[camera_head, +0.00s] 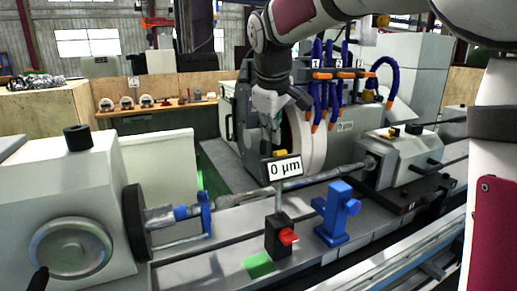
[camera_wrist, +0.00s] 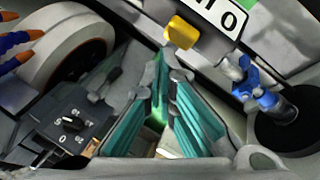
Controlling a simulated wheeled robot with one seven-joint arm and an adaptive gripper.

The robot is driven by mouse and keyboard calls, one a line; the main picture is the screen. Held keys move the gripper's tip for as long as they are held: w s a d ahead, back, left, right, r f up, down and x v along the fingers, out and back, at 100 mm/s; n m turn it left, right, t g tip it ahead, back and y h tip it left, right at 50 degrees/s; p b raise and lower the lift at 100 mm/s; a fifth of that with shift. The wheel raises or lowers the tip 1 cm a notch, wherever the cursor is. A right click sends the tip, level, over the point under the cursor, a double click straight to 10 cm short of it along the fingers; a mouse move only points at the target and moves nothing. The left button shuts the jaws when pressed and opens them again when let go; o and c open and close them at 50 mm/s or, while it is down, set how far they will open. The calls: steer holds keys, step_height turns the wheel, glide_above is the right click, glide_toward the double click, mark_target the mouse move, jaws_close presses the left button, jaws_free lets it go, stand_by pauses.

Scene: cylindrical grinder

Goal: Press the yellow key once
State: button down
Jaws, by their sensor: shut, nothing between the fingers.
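The yellow key (camera_wrist: 182,32) sits on the edge of a gauge with a white display (camera_wrist: 228,14), upside down in the wrist view. In the head view the display (camera_head: 285,168) reads 0 µm, and the yellow key (camera_head: 281,153) shows just above it. My gripper (camera_wrist: 164,62) is shut and empty, its teal-padded fingers meeting at the tips. The tips are close to the key in the wrist view; I cannot tell whether they touch it. In the head view my gripper (camera_head: 272,146) points down just behind the display, its tips partly hidden.
The gauge stands on a black base with a red knob (camera_head: 288,237). A blue stand (camera_head: 338,214) is to its right. The grinding wheel (camera_head: 311,140) is close behind my gripper. A long shaft (camera_head: 325,177) runs toward the right-hand headstock (camera_head: 400,160).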

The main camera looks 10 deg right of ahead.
steer(key=shift+w+a+r+p, duration=0.1)
steer(key=shift+w+r+p, duration=0.25)
steer(key=shift+r, duration=0.4)
steer(key=shift+w+a+r+p, duration=0.1)
steer(key=shift+w+r+p, duration=0.25)
steer(key=shift+r, duration=0.45)
steer(key=shift+w+r+p, duration=0.2)
steer(key=shift+r+p, duration=0.25)
steer(key=shift+r, duration=0.3)
